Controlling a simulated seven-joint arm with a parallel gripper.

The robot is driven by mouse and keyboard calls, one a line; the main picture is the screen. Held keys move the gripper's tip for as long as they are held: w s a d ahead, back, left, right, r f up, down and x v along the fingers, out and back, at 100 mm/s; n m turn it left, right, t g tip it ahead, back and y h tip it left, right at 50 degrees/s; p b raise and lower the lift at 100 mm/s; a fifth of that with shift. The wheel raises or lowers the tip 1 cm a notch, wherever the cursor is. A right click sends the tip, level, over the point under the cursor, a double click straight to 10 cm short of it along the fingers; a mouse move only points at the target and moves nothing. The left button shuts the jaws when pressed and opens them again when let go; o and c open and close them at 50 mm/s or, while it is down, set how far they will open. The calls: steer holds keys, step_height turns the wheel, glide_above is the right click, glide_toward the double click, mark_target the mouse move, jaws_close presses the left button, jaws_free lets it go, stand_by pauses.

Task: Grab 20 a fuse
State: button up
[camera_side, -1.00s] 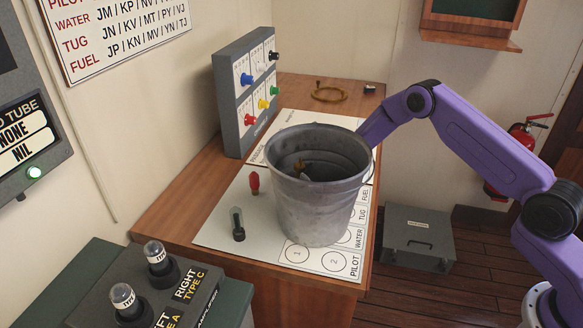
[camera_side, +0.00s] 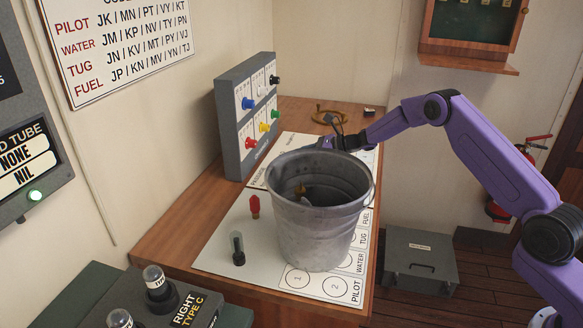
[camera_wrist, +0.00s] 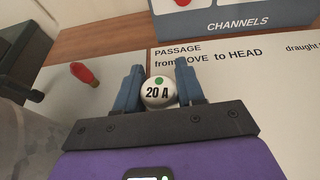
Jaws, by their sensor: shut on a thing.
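The 20 A fuse (camera_wrist: 158,93) shows end-on in the wrist view as a white round face with a green dot and "20 A". It sits between the two blue fingers of my gripper (camera_wrist: 159,82), which is shut on it. In the side view my gripper (camera_side: 332,142) is at the far side of the bucket, partly hidden by its rim, and the fuse cannot be made out there.
A large metal bucket (camera_side: 318,230) stands on the chart sheet, with something brownish inside. A red object (camera_side: 254,206) and a dark clear-topped one (camera_side: 238,248) stand to its left. The channels panel (camera_side: 246,115) rises behind. A brass ring (camera_side: 331,114) lies at the back.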

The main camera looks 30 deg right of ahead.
steer(key=w+d, duration=0.6)
steer(key=d, duration=0.5)
steer(key=shift+s+d, duration=0.1)
steer(key=shift+d, duration=0.1)
